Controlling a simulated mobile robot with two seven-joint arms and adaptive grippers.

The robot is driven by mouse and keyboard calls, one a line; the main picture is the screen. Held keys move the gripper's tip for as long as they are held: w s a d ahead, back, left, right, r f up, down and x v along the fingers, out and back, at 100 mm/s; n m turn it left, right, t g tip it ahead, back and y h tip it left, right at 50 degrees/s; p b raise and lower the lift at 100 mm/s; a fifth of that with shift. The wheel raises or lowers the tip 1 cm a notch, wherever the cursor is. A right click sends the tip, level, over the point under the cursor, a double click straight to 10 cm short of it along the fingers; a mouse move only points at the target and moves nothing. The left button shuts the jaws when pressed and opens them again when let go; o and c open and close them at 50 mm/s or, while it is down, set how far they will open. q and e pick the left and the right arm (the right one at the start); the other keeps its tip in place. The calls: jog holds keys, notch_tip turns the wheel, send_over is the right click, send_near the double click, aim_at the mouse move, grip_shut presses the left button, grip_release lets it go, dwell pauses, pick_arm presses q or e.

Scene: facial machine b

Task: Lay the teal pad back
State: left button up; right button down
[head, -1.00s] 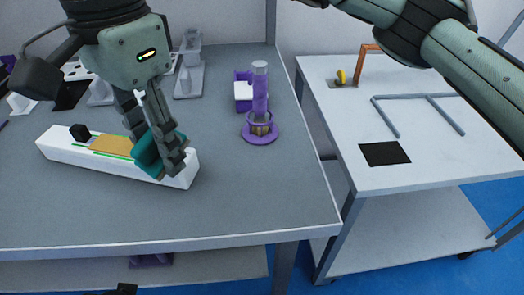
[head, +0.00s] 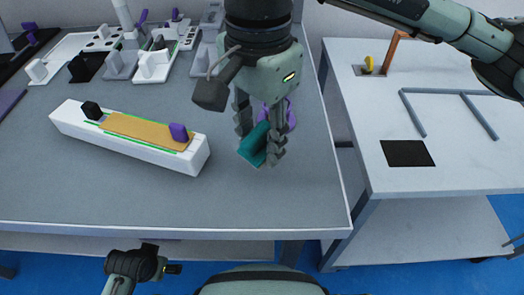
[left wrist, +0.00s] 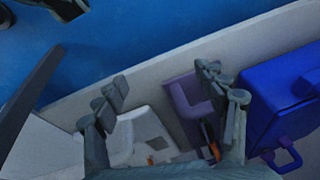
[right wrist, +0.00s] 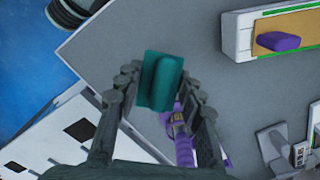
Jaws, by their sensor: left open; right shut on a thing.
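My right gripper (head: 260,146) is shut on the teal pad (head: 252,147) and holds it over the grey table, right of the white block (head: 115,147). The pad sits tilted between the fingertips; in the right wrist view the pad (right wrist: 158,80) shows its raised grip. The white block has an orange top strip (head: 140,129) with green edges, a black knob (head: 92,110) and a purple knob (head: 179,132). My left gripper (left wrist: 165,105) is open and empty in its wrist view.
A purple stand (head: 291,117) is partly hidden behind my right gripper. White fixtures (head: 153,66) stand at the back left. The table's front right is clear. A second white table (head: 460,165) is at the right. A blue case (left wrist: 280,90) shows in the left wrist view.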

aim_at(262, 171)
jog(key=shift+d+f, duration=0.2)
jog(key=shift+f, duration=0.1)
notch_tip(262, 171, down, 3)
jog(key=shift+f, duration=0.15)
pick_arm(q)
jog(key=shift+s+f, duration=0.15)
jog(key=shift+f, duration=0.7)
pick_arm(e)
jog(key=shift+f, duration=0.2)
jog(key=shift+f, duration=0.15)
jog(key=c, duration=1.3)
grip_release()
jog(key=o, duration=0.3)
pick_arm(q)
jog(key=shift+w+r, duration=0.25)
jog(key=shift+r, duration=0.65)
pick_arm(e)
jog(key=shift+o, duration=0.2)
